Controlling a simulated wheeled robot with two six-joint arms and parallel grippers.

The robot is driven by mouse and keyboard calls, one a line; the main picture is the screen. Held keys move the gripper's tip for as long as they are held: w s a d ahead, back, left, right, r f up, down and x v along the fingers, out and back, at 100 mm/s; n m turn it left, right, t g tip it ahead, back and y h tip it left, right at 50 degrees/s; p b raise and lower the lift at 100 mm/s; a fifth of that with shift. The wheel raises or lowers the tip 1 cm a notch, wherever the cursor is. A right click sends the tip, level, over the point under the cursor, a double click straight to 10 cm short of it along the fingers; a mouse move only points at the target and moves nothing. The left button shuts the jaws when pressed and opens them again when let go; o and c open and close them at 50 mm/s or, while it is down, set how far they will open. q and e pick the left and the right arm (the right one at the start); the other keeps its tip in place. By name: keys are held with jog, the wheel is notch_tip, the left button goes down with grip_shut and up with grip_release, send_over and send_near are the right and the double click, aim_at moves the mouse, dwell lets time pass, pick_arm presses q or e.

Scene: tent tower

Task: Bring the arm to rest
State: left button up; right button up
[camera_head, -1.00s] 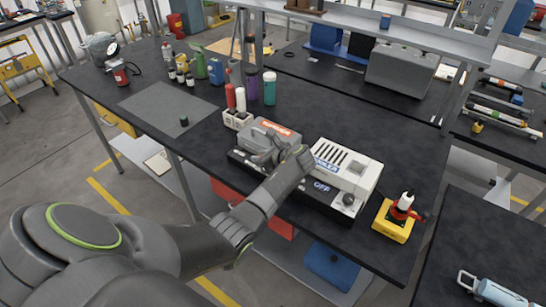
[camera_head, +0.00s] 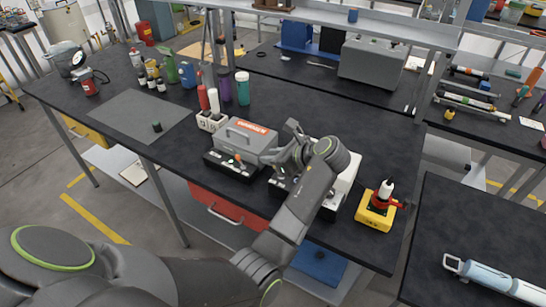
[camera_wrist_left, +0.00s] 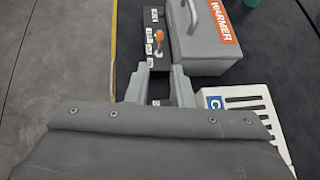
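My left arm (camera_head: 300,215) reaches up from the lower left over the front of the black workbench (camera_head: 285,112). My left gripper (camera_head: 284,148) is above the bench between the grey warmer and the white unit. In the left wrist view its two fingers (camera_wrist_left: 162,72) stand apart with nothing between them. The grey warmer (camera_head: 246,143) has a handle on top and an orange label; it also shows in the left wrist view (camera_wrist_left: 205,35). The white slotted unit (camera_head: 349,172) is largely hidden behind my wrist. My right gripper is not in view.
A yellow-based device (camera_head: 375,215) with a red and white top stands at the bench's right corner. A second dark table (camera_head: 470,225) is at the right. The grey mat (camera_head: 140,115) is mostly bare.

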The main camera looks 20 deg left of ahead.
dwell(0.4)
pick_arm(q)
jog(key=s+a+f+n+h, duration=0.2)
jog(key=s+a+f+n, duration=0.3)
jog(key=s, duration=0.3)
jog(key=s+a+f+n+h, duration=0.2)
jog(key=s+f+n, duration=0.3)
jog(key=s+f, duration=0.25)
jog(key=s+d+n+h, duration=0.2)
jog(key=s+n+h, duration=0.3)
jog(key=s+n, duration=1)
jog(key=s+a+f+m+b, duration=0.1)
jog(key=s+f+m, duration=0.15)
jog(key=f, duration=1.05)
jog(key=s+a+f+m+b, duration=0.1)
jog(key=s+f+m, duration=0.15)
jog(key=f, duration=1.15)
jog(key=s+d+f+n+g+h+b, duration=0.1)
jog(key=s+f, duration=1.3)
jog(key=f, duration=0.2)
jog(key=shift+s+d+f+g, duration=0.2)
jog(key=shift+s+d+g, duration=0.1)
jog(key=shift+g, duration=0.1)
